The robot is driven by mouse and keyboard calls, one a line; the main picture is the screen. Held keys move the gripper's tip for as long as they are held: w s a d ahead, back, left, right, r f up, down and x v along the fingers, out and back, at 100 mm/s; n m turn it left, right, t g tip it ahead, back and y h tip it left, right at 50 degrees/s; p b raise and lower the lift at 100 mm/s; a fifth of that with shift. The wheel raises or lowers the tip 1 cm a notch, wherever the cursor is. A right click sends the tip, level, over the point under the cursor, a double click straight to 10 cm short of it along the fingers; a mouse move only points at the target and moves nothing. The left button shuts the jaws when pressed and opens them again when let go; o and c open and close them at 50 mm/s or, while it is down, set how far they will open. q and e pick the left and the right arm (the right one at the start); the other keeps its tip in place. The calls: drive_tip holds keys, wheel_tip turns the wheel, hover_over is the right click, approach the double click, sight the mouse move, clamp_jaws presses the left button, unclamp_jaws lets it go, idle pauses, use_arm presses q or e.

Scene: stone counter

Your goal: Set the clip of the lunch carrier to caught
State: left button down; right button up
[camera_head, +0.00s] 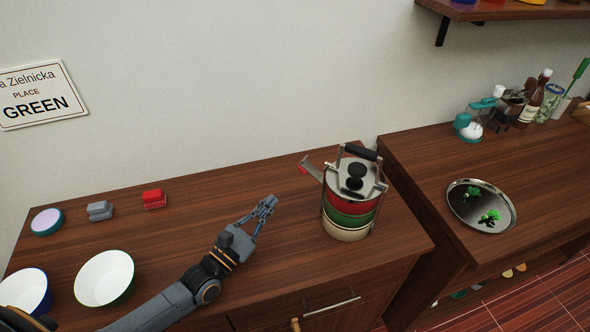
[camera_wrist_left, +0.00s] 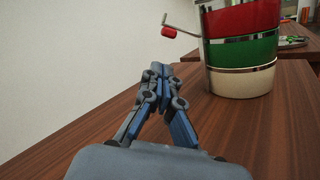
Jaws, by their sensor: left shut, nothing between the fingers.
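The lunch carrier (camera_head: 350,207) stands upright on the wooden counter, with stacked red, green and cream tiers, a metal lid with a black knob, and a black-handled frame over it. Its clip (camera_head: 310,168), a metal lever with a red tip, sticks out to the upper left of the lid, swung away from the body. In the left wrist view the carrier (camera_wrist_left: 240,48) is right of centre and the clip's red tip (camera_wrist_left: 169,32) points left. My left gripper (camera_head: 266,207) is shut and empty, left of the carrier and apart from it. My right gripper is not in view.
Left on the counter are two bowls (camera_head: 104,278), a teal round container (camera_head: 47,221), a grey block (camera_head: 100,210) and a red block (camera_head: 154,199). A metal tray (camera_head: 460,209) with green pieces lies on the right counter.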

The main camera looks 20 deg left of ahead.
sight(313, 171)
use_arm(q)
drive_tip(key=shift+s+r, duration=0.1)
drive_tip(key=shift+s, duration=0.15)
drive_tip(key=p+x, duration=0.2)
drive_tip(key=x, duration=0.8)
